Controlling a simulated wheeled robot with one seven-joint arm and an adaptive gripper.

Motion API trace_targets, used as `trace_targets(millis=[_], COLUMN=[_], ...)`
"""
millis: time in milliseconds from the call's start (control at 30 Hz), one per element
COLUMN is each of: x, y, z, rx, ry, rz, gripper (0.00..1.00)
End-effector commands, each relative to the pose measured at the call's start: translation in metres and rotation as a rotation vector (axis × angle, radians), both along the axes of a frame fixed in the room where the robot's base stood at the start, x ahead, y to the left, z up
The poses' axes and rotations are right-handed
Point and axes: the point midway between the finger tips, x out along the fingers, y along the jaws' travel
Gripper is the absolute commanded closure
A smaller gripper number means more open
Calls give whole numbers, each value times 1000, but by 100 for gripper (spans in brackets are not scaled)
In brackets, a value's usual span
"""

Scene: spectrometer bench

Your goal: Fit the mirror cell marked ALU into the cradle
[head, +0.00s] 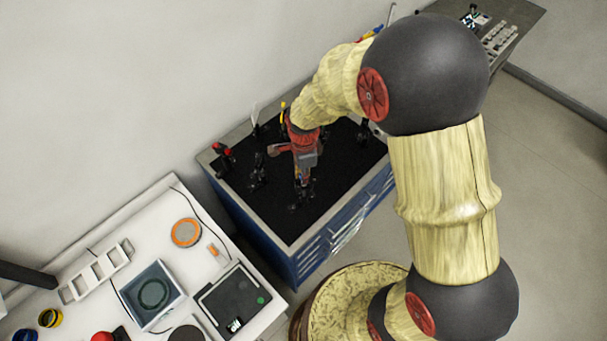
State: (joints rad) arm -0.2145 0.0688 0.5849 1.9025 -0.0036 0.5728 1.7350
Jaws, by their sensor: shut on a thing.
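My gripper (303,183) points down over the black top of the blue cabinet, near the middle of that top. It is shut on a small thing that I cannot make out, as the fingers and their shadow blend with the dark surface. A small dark mount (300,196) shows right at the fingertips; I cannot tell whether it is held or stands below them. No ALU marking can be read at this size. I cannot tell which of the dark mounts is the cradle.
Dark mounts (258,172) and a red-topped one (222,158) stand left of my gripper on the cabinet (325,222). Another (364,130) stands right. A white bench (205,262) at lower left carries a rack, an orange ring and trays. The cabinet's front strip is clear.

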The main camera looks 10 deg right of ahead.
Motion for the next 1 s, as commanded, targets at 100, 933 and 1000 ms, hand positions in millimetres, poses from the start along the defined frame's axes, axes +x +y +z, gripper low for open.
trace_targets(millis=[100,933,1000], x=[0,0,0], y=[0,0,0], z=[2,32,34], rx=[0,0,0], ry=[1,0,0], rz=[0,0,0], gripper=[100,100,100])
